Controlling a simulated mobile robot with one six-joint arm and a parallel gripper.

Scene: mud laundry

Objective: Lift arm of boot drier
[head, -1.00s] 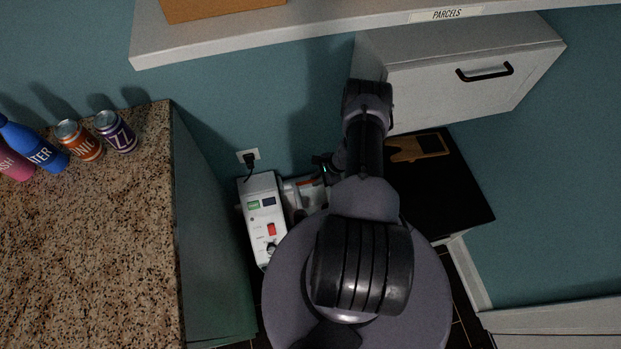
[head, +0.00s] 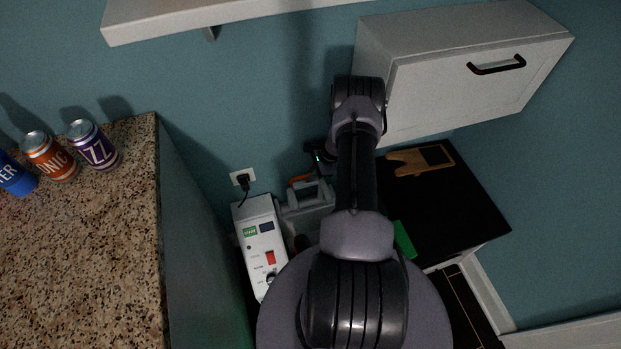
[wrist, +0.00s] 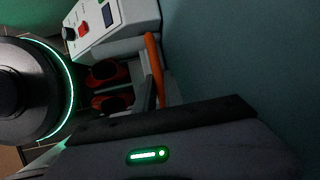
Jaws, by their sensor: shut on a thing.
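The boot drier stands on the floor against the wall, with a white control box (head: 262,246) that has a red switch and a small display. Beside the box is its grey body (head: 299,222). Its orange arm (head: 299,179) shows at the back, beside my gripper (head: 314,162), which is mostly behind my own arm. In the wrist view the orange arm (wrist: 154,68) runs down to the dark edge of my gripper (wrist: 165,118). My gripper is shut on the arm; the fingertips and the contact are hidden. Two dark, orange-rimmed openings (wrist: 108,88) show beside the arm.
A granite counter (head: 80,240) with cans (head: 92,145) is at the left. A white wall cabinet (head: 470,75) hangs above right. A low black-topped unit (head: 450,205) with a wooden boot jack (head: 418,160) stands at the right. A plug sits in the wall socket (head: 242,177).

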